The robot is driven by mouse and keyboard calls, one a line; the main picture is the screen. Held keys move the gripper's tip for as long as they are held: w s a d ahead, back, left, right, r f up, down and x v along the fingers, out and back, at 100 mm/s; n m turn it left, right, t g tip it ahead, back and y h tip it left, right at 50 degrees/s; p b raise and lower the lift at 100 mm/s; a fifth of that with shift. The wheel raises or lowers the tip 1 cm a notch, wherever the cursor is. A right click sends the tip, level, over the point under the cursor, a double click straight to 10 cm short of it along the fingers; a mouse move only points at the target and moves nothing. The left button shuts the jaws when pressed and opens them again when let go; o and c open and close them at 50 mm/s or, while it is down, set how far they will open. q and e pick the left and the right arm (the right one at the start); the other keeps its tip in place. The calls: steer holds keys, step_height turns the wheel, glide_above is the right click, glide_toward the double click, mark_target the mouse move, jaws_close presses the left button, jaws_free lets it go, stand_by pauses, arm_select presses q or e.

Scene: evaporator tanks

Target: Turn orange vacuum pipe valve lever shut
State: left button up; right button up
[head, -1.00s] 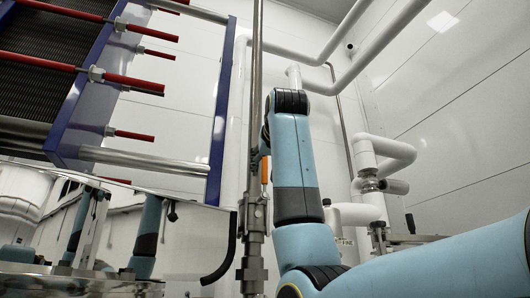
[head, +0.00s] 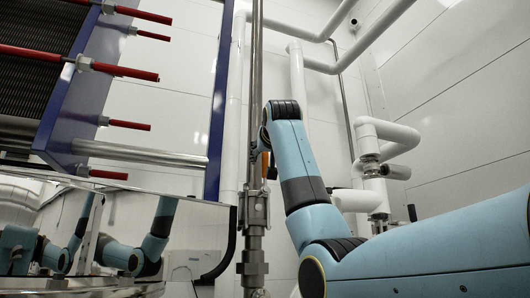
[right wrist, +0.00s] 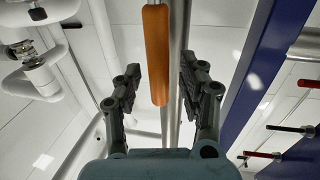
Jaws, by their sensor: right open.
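The orange valve lever (head: 264,166) stands upright along a thin vertical steel pipe (head: 257,80). In the head view only a sliver of it shows beside my right wrist. In the right wrist view the orange lever (right wrist: 156,55) is a long rounded grip, seen in front of the pipe and between the open fingers of my right gripper (right wrist: 160,70). Space shows on both sides of the lever, and the fingers do not clasp it. In the head view my right gripper (head: 270,172) is mostly hidden behind my blue arm. My left gripper is not directly in view.
A shiny steel tank (head: 185,235) stands left of the pipe and mirrors blue arms. A blue-framed plate unit (head: 85,100) with red rods rises at upper left. White pipes (head: 385,135) run on the right. The valve body (head: 253,210) sits below the lever.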

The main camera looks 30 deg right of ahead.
jaws_close()
steer(key=shift+w+d+f, duration=0.1)
steer(key=shift+w+f, duration=0.1)
stand_by(0.5)
